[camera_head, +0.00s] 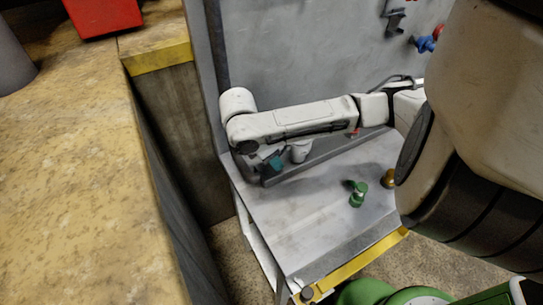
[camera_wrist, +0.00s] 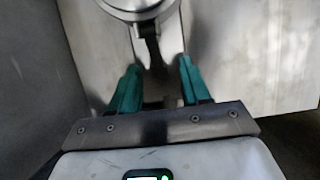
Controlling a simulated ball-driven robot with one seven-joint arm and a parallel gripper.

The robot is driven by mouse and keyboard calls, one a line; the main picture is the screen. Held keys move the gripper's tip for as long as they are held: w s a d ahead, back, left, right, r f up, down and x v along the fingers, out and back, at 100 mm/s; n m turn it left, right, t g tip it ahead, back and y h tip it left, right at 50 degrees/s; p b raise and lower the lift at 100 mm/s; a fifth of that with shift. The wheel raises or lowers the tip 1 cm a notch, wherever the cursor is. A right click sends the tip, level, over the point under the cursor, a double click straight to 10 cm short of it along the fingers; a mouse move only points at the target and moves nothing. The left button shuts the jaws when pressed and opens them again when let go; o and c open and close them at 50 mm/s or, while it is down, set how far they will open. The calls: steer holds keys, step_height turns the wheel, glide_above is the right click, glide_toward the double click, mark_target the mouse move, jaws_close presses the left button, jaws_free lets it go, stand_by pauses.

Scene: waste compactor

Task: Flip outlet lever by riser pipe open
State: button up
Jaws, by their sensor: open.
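My gripper (camera_wrist: 159,66) is open, with its two teal fingers apart in the wrist view. A dark, narrow lever (camera_wrist: 151,44) hangs from a round metal fitting (camera_wrist: 136,8) at the top of that view. Its lower end lies near the gap between the fingertips; I cannot tell whether they touch it. In the head view my gripper (camera_head: 272,166) is low at the back left of the grey metal bench, near the wall panel. My arm hides part of that area. A dark vertical pipe (camera_head: 216,50) runs along the panel's left edge.
A green-handled valve (camera_head: 357,193) and a brass knob (camera_head: 388,178) stand on the grey bench (camera_head: 310,225). Blue (camera_head: 425,44) and red (camera_head: 438,31) fittings are on the wall panel. A yellow-edged ledge (camera_head: 158,58) and a red box (camera_head: 103,15) are at left.

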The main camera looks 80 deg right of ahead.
jaws_close()
stand_by(0.5)
steer(key=shift+r, duration=0.1)
steer(key=shift+r+t+y+p, duration=0.55)
steer(key=shift+t+y, duration=0.25)
steer(key=shift+t, duration=0.2)
steer(key=shift+r+t+y, duration=0.45)
steer(key=shift+t+y, duration=0.35)
steer(key=shift+t, duration=0.2)
steer(key=shift+s+d+r+t+y, duration=0.1)
steer(key=shift+r+t+y, duration=0.35)
steer(key=shift+t+y, duration=0.3)
steer(key=shift+d+r+t+y, duration=0.1)
steer(key=shift+r+t+y, duration=0.3)
steer(key=shift+t+y, duration=0.35)
